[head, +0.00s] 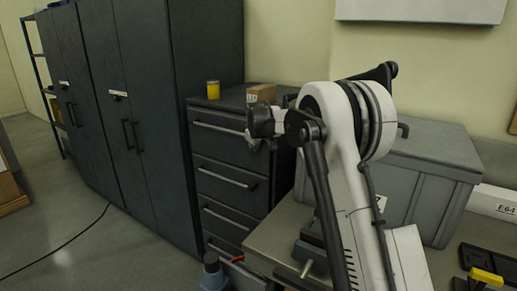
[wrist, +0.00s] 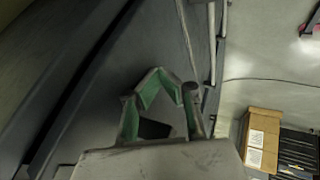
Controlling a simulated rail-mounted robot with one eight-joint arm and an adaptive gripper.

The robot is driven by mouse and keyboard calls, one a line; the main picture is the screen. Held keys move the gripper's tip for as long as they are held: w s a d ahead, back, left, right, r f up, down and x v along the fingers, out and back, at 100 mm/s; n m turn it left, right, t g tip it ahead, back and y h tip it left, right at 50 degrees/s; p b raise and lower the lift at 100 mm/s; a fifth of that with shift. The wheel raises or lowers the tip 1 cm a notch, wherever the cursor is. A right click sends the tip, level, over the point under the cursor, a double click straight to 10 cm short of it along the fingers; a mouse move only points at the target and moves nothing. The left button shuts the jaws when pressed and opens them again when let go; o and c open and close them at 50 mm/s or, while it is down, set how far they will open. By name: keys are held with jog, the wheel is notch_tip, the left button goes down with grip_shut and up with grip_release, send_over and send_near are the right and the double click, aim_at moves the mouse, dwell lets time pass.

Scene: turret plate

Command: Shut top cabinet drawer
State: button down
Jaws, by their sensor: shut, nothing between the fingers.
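The dark grey drawer cabinet (head: 228,168) stands in the middle of the head view, beside tall dark lockers. Its top drawer (head: 215,142) has a long pale bar handle (head: 220,128). From this angle I cannot tell how far the drawer is out. My gripper (head: 256,130) is in front of the right part of the top drawer and hides the handle's right end. I cannot tell whether it touches the drawer. In the wrist view my gripper (wrist: 181,93) has its green-padded fingers shut and empty, near a dark grey surface with pale bars.
A yellow cup (head: 213,90) and a small cardboard box (head: 261,93) stand on the cabinet top. A grey lidded bin (head: 430,180) sits on the workbench at right. Tall lockers (head: 150,120) stand left of the cabinet. Open floor (head: 100,230) lies in front.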

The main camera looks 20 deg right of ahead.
jog(key=shift+w+d+r, duration=0.1)
jog(key=shift+d+r, duration=0.05)
jog(key=s+a+r+m, duration=0.1)
jog(key=s+a+r, duration=0.1)
jog(key=s+r, duration=0.35)
jog(key=s+a+r, duration=0.2)
jog(key=s+r, duration=0.1)
jog(key=s, duration=0.6)
jog(key=s+a+r+m, duration=0.1)
jog(key=s+r, duration=0.3)
jog(key=s, duration=0.4)
jog(key=s+a+f+m, duration=0.1)
jog(key=s+f, duration=0.4)
jog(key=s, duration=1.3)
jog(key=s+a+f+m+y, duration=0.1)
jog(key=s+f+m, duration=0.3)
jog(key=s, duration=1.4)
notch_tip(320, 180, down, 2)
jog(key=shift+s+a+f, duration=0.15)
jog(key=shift+s+a, duration=0.05)
jog(key=shift+s, duration=0.2)
